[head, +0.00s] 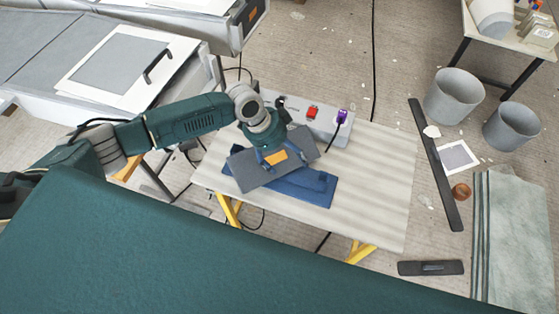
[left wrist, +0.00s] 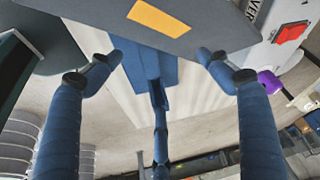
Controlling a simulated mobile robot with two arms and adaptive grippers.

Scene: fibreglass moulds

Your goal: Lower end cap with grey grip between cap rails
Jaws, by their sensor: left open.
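My left gripper (head: 272,160) is over the trestle table (head: 375,190), and its fingers are largely hidden in the head view. In the left wrist view the gripper (left wrist: 158,62) is open, its two blue fingers wide apart. A blue piece with a raised part (head: 318,186) lies on the table under the gripper. In the left wrist view a blue form (left wrist: 150,70) shows between the fingers, with no clear contact. I cannot make out an end cap with a grey grip or its rails for certain. My right gripper is not in view.
A grey box with a red switch (head: 312,112) and a purple plug (head: 342,116) stands at the table's back edge. The table's right half is clear. A white panel with a dark handle (head: 158,66) lies at upper left. Two grey buckets (head: 453,97) stand at right.

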